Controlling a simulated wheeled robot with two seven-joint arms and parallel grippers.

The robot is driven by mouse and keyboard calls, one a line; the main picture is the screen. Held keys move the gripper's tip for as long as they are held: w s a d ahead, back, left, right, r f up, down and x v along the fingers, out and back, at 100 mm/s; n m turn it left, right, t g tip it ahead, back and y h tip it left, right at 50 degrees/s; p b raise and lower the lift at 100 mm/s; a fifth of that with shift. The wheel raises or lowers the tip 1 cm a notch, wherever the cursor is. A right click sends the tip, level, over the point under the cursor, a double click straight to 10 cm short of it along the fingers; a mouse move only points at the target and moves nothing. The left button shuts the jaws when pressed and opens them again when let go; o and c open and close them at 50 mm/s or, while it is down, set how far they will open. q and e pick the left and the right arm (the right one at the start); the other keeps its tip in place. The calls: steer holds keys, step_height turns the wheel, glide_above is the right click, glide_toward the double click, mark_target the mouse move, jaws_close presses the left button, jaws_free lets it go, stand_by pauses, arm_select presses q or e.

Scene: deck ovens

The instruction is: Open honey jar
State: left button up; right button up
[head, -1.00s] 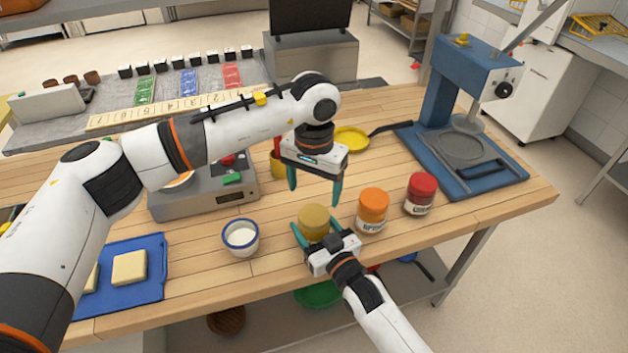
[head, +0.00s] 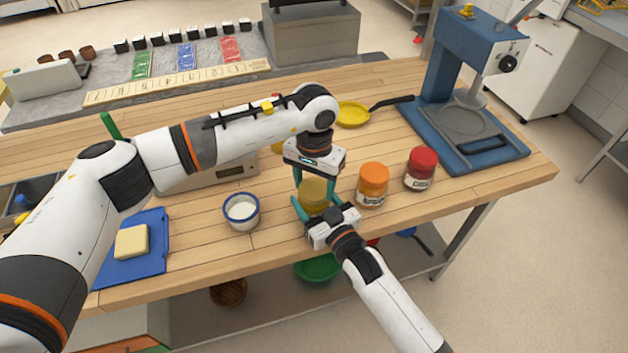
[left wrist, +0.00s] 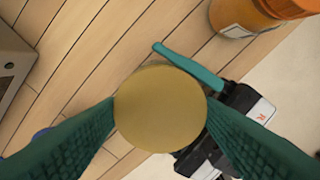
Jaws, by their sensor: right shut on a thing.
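The honey jar, with a dull gold lid (head: 314,190), stands upright near the table's front edge in the head view. The lid shows from above as a round disc in the left wrist view (left wrist: 160,108). My right gripper (head: 318,204) is shut on the jar's body from the front. My left gripper (head: 314,184) points down over the jar, its open fingers on either side of the lid. In the left wrist view the fingers reach the lid's edges; I cannot tell whether they touch it. The jar's body is mostly hidden by the grippers.
An orange-lidded jar (head: 372,186) and a red-lidded jar (head: 420,169) stand close to the right. A white cup with a blue rim (head: 241,211) is to the left. A yellow pan (head: 353,114) and a blue press (head: 440,90) stand farther back.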

arm_select(q)
steer(key=c, duration=0.3)
arm_select(e)
steer(key=shift+f, duration=0.1)
arm_select(q)
steer(key=n, duration=0.5)
steer(key=shift+c, duration=0.2)
steer(key=n, duration=0.8)
steer(key=shift+n, duration=0.4)
steer(key=n, duration=0.4)
steer(key=shift+r, duration=0.1)
steer(key=n, duration=0.4)
steer(key=shift+n, duration=0.3)
steer(key=n, duration=0.6)
steer(key=shift+n, duration=0.4)
steer(key=n, duration=0.6)
steer(key=shift+n, duration=0.3)
steer(key=n, duration=0.6)
steer(key=shift+n, duration=0.3)
steer(key=n, duration=0.6)
steer(key=shift+n, duration=0.3)
steer(key=n, duration=0.5)
steer(key=shift+r, duration=0.1)
steer(key=shift+r, duration=0.2)
